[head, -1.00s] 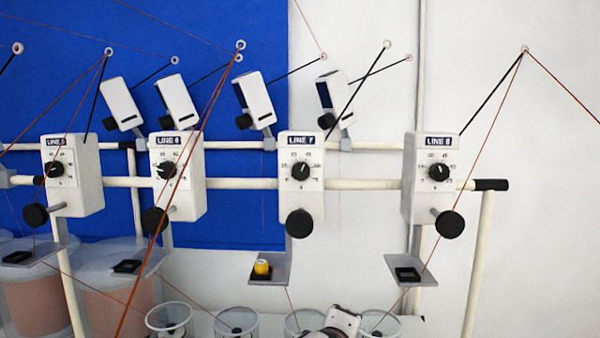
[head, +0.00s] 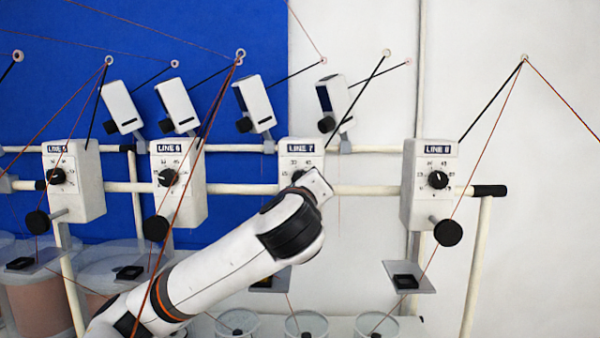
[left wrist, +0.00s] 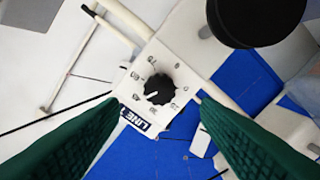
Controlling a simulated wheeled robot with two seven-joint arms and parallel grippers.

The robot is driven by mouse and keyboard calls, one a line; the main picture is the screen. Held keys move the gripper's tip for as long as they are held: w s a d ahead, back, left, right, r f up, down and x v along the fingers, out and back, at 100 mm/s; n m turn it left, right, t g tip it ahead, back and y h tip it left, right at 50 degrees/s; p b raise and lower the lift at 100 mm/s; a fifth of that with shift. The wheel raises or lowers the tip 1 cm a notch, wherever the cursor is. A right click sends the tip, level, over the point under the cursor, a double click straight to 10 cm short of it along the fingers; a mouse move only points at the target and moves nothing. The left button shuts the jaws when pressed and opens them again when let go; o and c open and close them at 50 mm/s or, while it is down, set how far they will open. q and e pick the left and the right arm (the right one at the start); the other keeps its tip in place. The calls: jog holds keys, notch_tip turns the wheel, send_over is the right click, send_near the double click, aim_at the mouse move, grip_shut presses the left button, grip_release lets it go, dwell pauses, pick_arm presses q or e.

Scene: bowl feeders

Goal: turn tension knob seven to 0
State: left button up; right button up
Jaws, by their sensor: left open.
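Tension knob seven (left wrist: 160,88) is a black dial on the white LINE 7 box (left wrist: 187,50). In the left wrist view the box appears turned, its label toward the bottom. The knob's white pointer mark aims to the lower left of that view; the printed numbers are too small to read surely. My left gripper (left wrist: 160,101) is open, with its two green fingers on either side of the knob in the picture; no contact shows. The gripper's fingers are hidden there.
The LINE 6 box (head: 190,200) stands left and the LINE 8 box (head: 412,190) right, on cream rails (head: 370,190). Red threads cross the scene. The tray under LINE 7 (head: 272,278) is mostly hidden.

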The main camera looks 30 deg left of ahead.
pick_arm(q)
jog(key=p+x, duration=0.2)
jog(key=x, duration=0.3)
jog(key=shift+w+a+r, duration=0.15)
jog(key=shift+w, duration=0.1)
jog(key=shift+w+a+p, duration=0.2)
jog(key=shift+w+p, duration=0.1)
jog(key=shift+w, duration=0.1)
jog(key=c, duration=1)
